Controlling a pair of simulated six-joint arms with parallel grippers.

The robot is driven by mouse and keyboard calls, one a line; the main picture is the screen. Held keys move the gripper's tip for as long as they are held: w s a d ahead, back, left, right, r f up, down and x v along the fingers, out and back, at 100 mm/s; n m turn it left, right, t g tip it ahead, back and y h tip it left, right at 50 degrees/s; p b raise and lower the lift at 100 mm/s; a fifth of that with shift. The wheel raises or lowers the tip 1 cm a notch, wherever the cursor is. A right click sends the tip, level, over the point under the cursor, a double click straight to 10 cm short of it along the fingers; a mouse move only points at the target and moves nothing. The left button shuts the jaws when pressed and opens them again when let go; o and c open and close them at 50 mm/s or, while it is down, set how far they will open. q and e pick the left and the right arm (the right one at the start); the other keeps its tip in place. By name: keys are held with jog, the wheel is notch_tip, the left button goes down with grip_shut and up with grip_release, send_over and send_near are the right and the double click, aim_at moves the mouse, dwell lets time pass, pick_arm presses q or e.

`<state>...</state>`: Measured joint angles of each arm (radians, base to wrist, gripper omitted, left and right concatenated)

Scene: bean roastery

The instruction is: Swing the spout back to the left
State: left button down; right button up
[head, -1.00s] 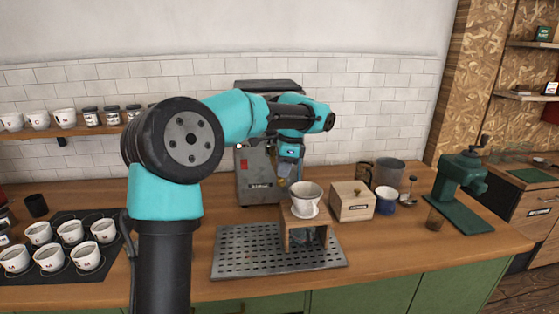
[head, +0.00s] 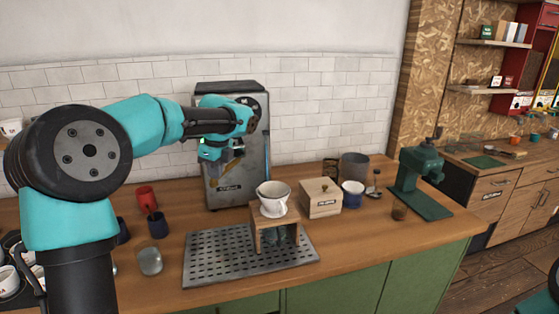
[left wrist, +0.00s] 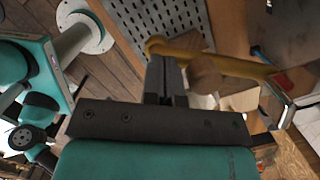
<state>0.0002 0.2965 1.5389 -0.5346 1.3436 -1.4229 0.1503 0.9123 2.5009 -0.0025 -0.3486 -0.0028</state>
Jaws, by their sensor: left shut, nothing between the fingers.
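The grey machine (head: 238,175) stands at the back of the counter, behind the drip stand. My left gripper (head: 216,166) is in front of its left part, pointing down, shut and empty. In the left wrist view a brass-coloured curved pipe (left wrist: 245,67), which looks like the spout, crosses just beyond my left fingertips (left wrist: 166,68). A round wooden knob (left wrist: 205,74) is on it, just right of the fingers. I cannot tell whether the fingers touch the pipe or knob. In the head view the spout is mostly hidden by my gripper. My right gripper is not in view.
A white dripper (head: 273,204) sits on a wooden stand (head: 262,240) on the perforated drip tray (head: 215,272). A wooden box (head: 320,200), a blue mug (head: 352,194) and a green grinder (head: 417,170) stand to the right. A glass (head: 150,262) stands left of the tray.

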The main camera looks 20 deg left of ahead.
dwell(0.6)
pick_arm(q)
jog(key=d+r, duration=0.5)
jog(key=r, duration=0.6)
jog(key=shift+r, duration=0.4)
